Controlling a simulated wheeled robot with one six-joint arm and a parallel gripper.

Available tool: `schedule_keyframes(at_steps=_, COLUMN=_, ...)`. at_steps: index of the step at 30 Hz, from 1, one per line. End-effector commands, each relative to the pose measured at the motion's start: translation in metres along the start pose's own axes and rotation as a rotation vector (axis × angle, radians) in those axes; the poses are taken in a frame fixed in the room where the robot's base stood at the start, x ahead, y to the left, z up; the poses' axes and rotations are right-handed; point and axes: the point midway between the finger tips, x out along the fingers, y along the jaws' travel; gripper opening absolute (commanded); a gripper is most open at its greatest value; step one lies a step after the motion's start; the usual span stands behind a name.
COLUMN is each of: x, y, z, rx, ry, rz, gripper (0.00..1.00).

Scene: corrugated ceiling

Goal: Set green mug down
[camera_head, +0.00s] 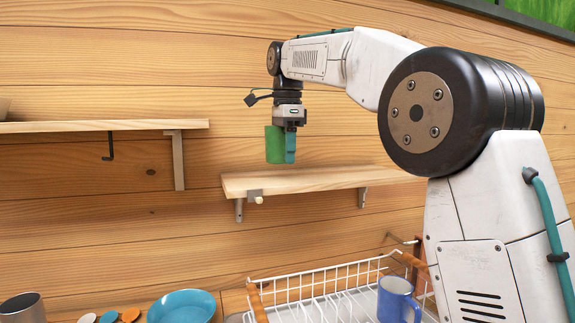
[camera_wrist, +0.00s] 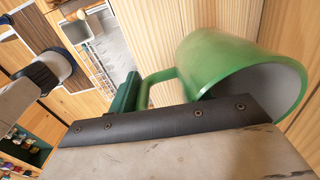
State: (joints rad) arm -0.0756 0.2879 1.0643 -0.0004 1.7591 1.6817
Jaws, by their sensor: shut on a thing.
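The green mug (camera_head: 274,144) is held in my gripper (camera_head: 290,148), above the left part of a wooden wall shelf (camera_head: 318,181). The mug looks upright, and a small gap seems to show between its bottom and the shelf. In the wrist view the mug (camera_wrist: 222,62) fills the upper right, with its grey inside showing and its handle (camera_wrist: 157,78) pointing left to my gripper's teal finger (camera_wrist: 126,95). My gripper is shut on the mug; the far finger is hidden.
Another wooden shelf (camera_head: 100,126) is on the wall at the left. Below stand a white wire dish rack (camera_head: 335,279) with a blue mug (camera_head: 397,300), a teal bowl (camera_head: 182,306) and a metal cup (camera_head: 23,308). The right part of the wall shelf is bare.

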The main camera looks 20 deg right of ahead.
Motion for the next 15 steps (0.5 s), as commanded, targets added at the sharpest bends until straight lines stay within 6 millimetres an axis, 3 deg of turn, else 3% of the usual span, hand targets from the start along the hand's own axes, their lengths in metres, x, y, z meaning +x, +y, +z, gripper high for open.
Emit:
schedule_keyframes(at_steps=9, x=0.031, y=0.0, z=-0.002, rx=0.0, ry=0.0, rz=0.0, gripper=0.1)
schedule_keyframes(at_steps=15, x=0.035, y=-0.001, z=-0.002, rx=0.001, ry=0.0, rz=-0.001, gripper=0.1)
